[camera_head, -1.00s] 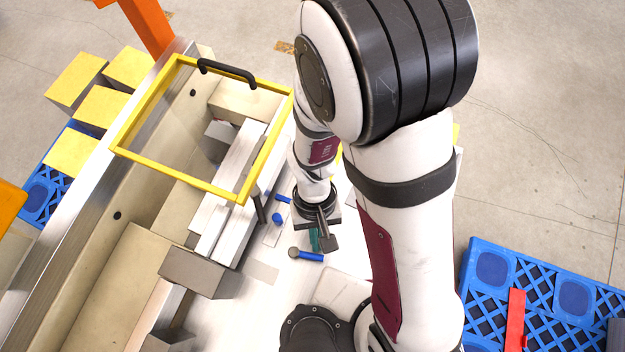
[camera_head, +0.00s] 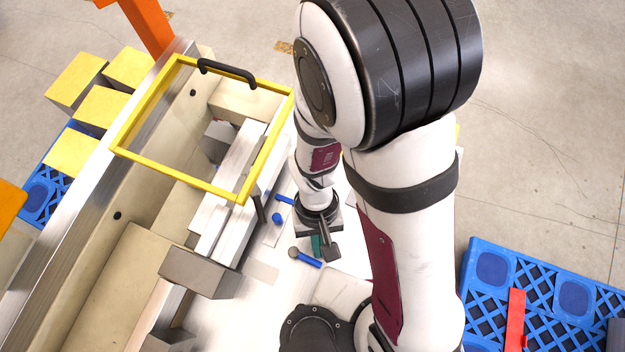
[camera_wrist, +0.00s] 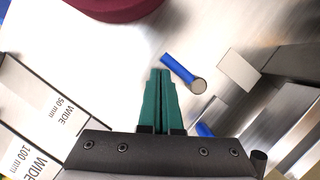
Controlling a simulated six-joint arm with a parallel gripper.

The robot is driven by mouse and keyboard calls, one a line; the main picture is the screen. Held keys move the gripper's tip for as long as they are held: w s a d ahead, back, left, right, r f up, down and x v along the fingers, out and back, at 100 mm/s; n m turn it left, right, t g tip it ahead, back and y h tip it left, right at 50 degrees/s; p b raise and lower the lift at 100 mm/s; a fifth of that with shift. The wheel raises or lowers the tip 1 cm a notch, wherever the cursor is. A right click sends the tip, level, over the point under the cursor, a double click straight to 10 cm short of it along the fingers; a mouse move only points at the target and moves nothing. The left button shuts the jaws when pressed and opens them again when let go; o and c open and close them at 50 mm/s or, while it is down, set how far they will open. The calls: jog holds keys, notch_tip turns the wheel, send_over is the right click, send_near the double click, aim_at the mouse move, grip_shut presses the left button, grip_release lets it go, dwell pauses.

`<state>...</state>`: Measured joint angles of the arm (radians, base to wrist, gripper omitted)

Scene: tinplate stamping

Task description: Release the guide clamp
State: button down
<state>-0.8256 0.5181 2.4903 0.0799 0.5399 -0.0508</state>
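A clamp lever with a blue handle (camera_head: 309,262) and a grey round pivot end lies on the light worktable. It also shows in the wrist view (camera_wrist: 178,69), just right of my fingertips, with its free end near them. I cannot tell whether they touch. My gripper (camera_head: 316,246) points down beside the handle. Its green fingers (camera_wrist: 160,72) are together with only a thin line between them and nothing held. A blue knob (camera_head: 277,217) and a second blue piece (camera_head: 284,199) sit farther up; which of these blue parts belong to the guide clamp is unclear.
A yellow frame guard (camera_head: 180,174) with a black handle stands over the press at left. A grey block (camera_head: 198,272) is left of the lever. Blocks marked "WIDE 50 mm" (camera_wrist: 62,108) and "WIDE 100 mm" lie left in the wrist view. A blue pallet (camera_head: 545,290) is at right.

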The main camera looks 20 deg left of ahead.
jog(key=w, duration=0.4)
jog(key=shift+w+d+r, duration=0.15)
jog(key=shift+r, duration=0.05)
jog(key=d+v, duration=0.1)
jog(key=v, duration=0.8)
jog(key=shift+w+d+r, duration=0.2)
jog(key=shift+d+r, duration=0.1)
jog(key=shift+r, duration=0.2)
